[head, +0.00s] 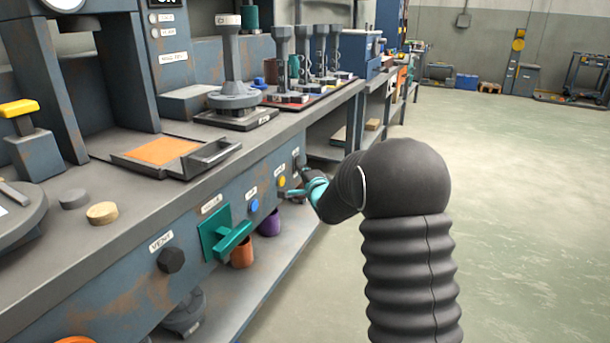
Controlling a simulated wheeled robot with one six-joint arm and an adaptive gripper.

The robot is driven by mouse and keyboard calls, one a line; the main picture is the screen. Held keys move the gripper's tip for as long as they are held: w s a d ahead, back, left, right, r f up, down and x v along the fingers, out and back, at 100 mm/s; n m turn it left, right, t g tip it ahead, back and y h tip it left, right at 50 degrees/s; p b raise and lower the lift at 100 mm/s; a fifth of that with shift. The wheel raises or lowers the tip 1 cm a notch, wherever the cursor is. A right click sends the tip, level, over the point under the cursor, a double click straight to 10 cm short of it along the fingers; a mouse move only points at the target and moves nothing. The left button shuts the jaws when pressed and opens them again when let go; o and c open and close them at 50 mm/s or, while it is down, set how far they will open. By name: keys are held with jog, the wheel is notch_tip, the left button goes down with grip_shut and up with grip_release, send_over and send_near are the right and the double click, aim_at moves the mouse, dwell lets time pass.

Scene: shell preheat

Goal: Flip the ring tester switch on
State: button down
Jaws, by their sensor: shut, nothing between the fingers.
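The bench's front panel (190,240) carries a row of controls with small white labels. Toward its far end are a blue button (254,206), a yellow button (281,182) and a small label (295,151). My gripper (297,192), with teal parts at its fingers, is at that far end, just right of and below the yellow button. It is shut with nothing visible in it. I cannot make out which control is the ring tester switch; that end is small and partly covered by my gripper. I cannot tell whether the gripper touches the panel.
A teal lever (228,240) and a dark VENT knob (171,260) stick out nearer on the panel. Purple (269,222) and orange (242,254) cups stand on the lower shelf. A tray with an orange pad (163,151) lies on the worktop. The floor (520,200) at right is open.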

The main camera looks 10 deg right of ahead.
jog(key=s+d, duration=0.2)
jog(key=s, duration=0.4)
jog(key=s+d+f, duration=0.1)
jog(key=s+d, duration=0.1)
jog(key=s, duration=0.4)
jog(key=shift+d+f+b, duration=0.25)
jog(key=shift+d+b, duration=0.1)
jog(key=shift+s, duration=0.1)
